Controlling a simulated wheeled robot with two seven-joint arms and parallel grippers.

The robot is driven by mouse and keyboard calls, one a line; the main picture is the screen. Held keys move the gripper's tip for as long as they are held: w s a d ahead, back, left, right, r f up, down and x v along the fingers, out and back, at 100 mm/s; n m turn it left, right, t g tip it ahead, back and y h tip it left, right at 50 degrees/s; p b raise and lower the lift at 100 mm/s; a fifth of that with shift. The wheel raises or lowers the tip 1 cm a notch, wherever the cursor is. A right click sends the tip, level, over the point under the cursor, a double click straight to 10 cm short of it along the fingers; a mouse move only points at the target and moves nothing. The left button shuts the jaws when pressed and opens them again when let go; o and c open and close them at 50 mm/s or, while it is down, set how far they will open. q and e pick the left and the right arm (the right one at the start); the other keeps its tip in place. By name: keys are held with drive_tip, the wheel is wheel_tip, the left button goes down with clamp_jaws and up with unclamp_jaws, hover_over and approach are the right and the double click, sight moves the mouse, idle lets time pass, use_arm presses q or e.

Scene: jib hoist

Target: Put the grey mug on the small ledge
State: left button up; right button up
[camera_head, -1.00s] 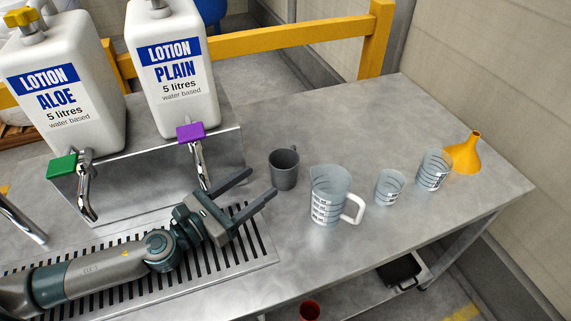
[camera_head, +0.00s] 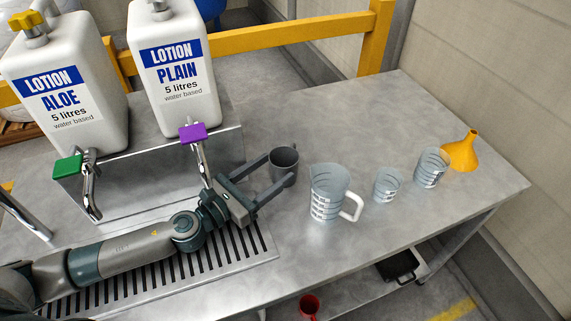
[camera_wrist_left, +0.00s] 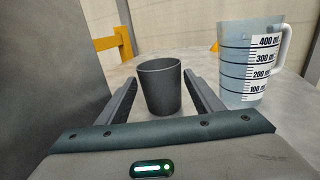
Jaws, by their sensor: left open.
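The grey mug (camera_head: 284,167) stands upright on the steel table, in front of my left gripper. My left gripper (camera_head: 276,170) is open, low over the table, with its fingertips reaching either side of the mug. The mug's handle is not clear. I cannot make out which surface is the small ledge. My right gripper is not in view.
A clear measuring jug (camera_head: 327,194) stands just right of the mug. Two small measuring cups (camera_head: 387,185) (camera_head: 431,168) and a yellow funnel (camera_head: 461,152) stand farther right. Lotion bottles with taps stand on a steel stand (camera_head: 150,180) behind a slotted drip grate (camera_head: 150,275).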

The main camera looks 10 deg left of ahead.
sight(283, 160)
use_arm(q)
drive_tip(key=shift+p+x, duration=0.3)
drive_tip(key=shift+x, duration=1.4)
drive_tip(key=c, duration=0.8)
drive_tip(key=shift+a+r, duration=0.1)
drive_tip(key=shift+r, duration=0.05)
